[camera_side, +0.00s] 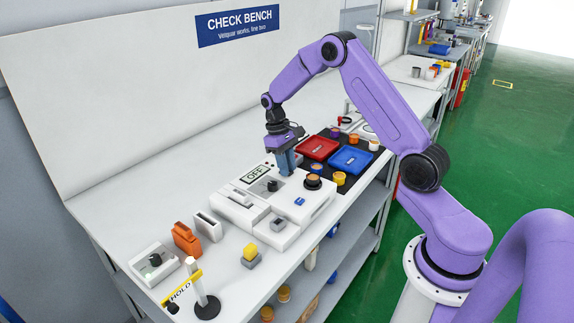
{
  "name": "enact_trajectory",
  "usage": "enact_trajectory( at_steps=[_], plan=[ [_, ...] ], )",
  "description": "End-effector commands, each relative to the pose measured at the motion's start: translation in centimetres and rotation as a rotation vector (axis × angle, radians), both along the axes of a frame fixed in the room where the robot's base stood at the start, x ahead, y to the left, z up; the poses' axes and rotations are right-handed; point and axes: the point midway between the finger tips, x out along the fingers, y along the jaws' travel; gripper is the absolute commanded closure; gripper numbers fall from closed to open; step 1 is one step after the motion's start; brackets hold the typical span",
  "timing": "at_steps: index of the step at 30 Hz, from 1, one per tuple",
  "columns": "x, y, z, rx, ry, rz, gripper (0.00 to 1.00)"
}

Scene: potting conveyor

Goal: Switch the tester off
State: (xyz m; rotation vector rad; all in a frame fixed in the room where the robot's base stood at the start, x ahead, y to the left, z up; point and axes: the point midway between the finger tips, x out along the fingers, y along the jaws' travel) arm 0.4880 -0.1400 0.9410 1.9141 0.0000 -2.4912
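The tester (298,221) is a white, flat-topped unit on the bench. Its display (253,174) reads "OFF". On its top are a dark dial (271,186), a black round part with an orange-brown top (313,181), and a small blue button (299,201). My gripper (287,172) points down over the far part of the tester, right of the display. Its blue fingers appear close together, but I cannot tell if they are open or shut. I see nothing held between them. Whether the fingertips touch the tester is unclear.
A red tray (318,147) and a blue tray (351,159) lie on a dark mat behind the tester, with small round parts around them. In front are an orange part (186,239), a yellow-topped block (250,252), and a "HOLD" sign (181,287) on a stand.

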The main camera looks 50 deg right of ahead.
Motion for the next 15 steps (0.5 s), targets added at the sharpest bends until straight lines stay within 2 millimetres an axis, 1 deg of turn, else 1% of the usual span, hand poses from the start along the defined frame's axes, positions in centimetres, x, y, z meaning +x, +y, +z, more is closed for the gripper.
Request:
enact_trajectory(
  at_steps=[1,2,11,15],
  plan=[
    [0.01,0.01,0.04,0.0,-0.001,0.0,0.58],
    [0.01,0.01,0.04,0.0,-0.001,0.0,0.49],
    [0.03,0.0,0.08,0.0,-0.001,0.0,0.49],
    [0.35,0.02,0.92,-0.001,-0.005,0.0,0.49]
  ],
)
